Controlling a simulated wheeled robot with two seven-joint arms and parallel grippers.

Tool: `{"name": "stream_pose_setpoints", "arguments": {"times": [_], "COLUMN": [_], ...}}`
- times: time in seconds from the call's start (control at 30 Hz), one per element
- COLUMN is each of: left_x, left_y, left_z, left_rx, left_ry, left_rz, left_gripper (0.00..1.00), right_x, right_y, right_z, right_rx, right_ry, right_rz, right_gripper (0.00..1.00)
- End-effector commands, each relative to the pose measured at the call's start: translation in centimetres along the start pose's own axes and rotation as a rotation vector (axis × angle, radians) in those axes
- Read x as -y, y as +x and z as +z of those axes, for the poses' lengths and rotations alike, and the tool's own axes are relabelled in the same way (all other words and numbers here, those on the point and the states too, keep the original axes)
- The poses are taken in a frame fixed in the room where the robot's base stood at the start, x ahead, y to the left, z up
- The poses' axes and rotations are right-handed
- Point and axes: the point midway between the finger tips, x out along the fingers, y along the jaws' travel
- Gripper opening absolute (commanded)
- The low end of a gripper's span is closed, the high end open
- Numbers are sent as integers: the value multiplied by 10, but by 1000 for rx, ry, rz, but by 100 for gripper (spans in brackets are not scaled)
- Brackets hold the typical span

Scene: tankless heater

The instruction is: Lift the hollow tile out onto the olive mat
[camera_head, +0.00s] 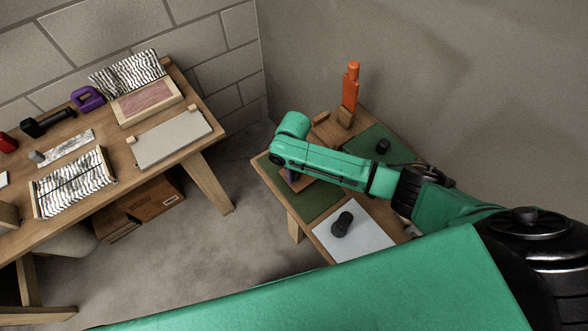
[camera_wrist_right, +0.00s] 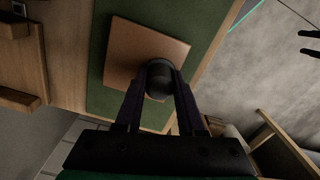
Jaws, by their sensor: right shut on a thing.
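My right gripper (camera_wrist_right: 159,78) points down over the near-left part of the side table. Its fingers are shut on the dark round knob of a brown square tile (camera_wrist_right: 124,55). The tile is over the olive mat (camera_wrist_right: 203,80), which also shows in the head view (camera_head: 318,200). I cannot tell whether the tile rests on the mat or hangs just above it. Whether it is hollow cannot be seen. In the head view my green right arm hides most of the tile and gripper. My left gripper is not in view.
On the side table stand an orange upright object (camera_head: 351,88), a dark green panel (camera_head: 365,145) with a black knob (camera_head: 383,146), and a pale panel (camera_head: 372,240) with a black knobbed piece (camera_head: 342,224). A cluttered wooden bench (camera_head: 195,153) stands left, with clear floor between.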

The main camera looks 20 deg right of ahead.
Motion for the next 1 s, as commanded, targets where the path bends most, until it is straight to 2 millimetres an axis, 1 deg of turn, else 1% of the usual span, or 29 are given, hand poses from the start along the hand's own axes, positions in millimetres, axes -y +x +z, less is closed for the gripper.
{"name": "stream_pose_setpoints", "arguments": {"times": [0.37, 1.0], "left_x": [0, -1], "left_y": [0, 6], "left_z": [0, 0], "left_rx": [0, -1], "left_ry": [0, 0], "left_rz": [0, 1], "left_gripper": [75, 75], "right_x": [0, 0], "right_y": [1, 11], "right_z": [0, 0], "right_rx": [0, 0], "right_ry": [0, 1], "right_rz": [0, 0], "right_gripper": [0, 0]}}
